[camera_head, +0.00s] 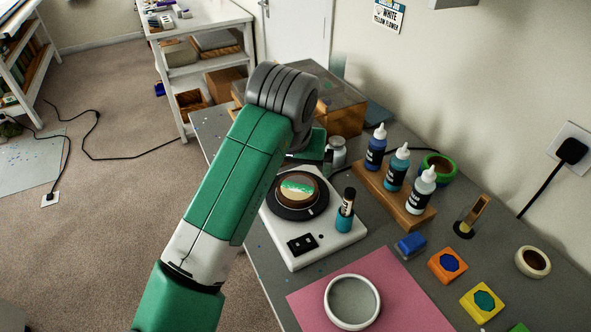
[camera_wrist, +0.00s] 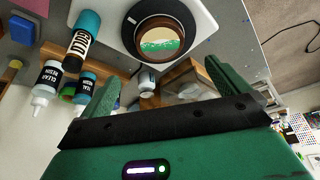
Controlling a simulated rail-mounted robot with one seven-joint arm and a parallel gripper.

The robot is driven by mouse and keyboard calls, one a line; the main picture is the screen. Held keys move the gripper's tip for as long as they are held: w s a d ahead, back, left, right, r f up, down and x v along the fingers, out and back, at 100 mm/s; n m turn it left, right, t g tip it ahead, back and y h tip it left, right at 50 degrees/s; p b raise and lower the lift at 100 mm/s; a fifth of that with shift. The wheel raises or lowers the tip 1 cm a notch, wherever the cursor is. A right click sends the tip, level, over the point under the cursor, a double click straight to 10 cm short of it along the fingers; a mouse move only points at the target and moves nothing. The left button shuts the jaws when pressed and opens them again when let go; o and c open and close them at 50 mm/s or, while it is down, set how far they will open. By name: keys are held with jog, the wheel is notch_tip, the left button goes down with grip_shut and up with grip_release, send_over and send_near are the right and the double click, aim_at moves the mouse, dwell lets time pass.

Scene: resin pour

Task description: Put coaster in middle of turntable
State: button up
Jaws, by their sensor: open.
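The coaster (camera_head: 297,187) is round, with a brown rim and a green, white and cream top. It lies on the black turntable platter (camera_head: 316,209), which is on a white base (camera_head: 318,247), and looks roughly central. The wrist view also shows the coaster (camera_wrist: 160,38) beyond my fingers, with the dark platter (camera_wrist: 129,22) around it. My gripper (camera_wrist: 162,82) is open, with nothing between its two green fingers. In the head view my arm hides most of the gripper, which is at the platter's far side. Whether it touches the coaster I cannot tell.
A wooden rack (camera_head: 405,209) of dropper bottles is farther right. A small jar (camera_head: 337,150) and a cardboard box (camera_head: 342,107) are behind. A white ring (camera_head: 353,322) lies on a pink mat (camera_head: 402,293) in front.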

jog(key=s+d+r+m+t+h, duration=0.1)
jog(key=s+d+r+t+h, duration=0.2)
jog(key=d+r+t, duration=0.35)
jog(key=s+d+r+m+t+h, duration=0.2)
jog(key=d+r+t+h, duration=0.15)
jog(key=d+r, duration=0.5)
jog(key=s+a+r+n+t+y, duration=0.2)
jog(key=s+a+r+t, duration=0.3)
jog(key=s, duration=0.4)
jog(key=s+a+r+n+t+y, duration=0.2)
jog(key=s+a+r+t+y, duration=0.3)
jog(key=s+a+r, duration=0.2)
jog(key=s+a, duration=0.2)
jog(key=s, duration=0.1)
jog(key=shift+a+r+n+t, duration=0.25)
jog(key=shift+r+n+t, duration=0.05)
jog(key=shift+r, duration=0.05)
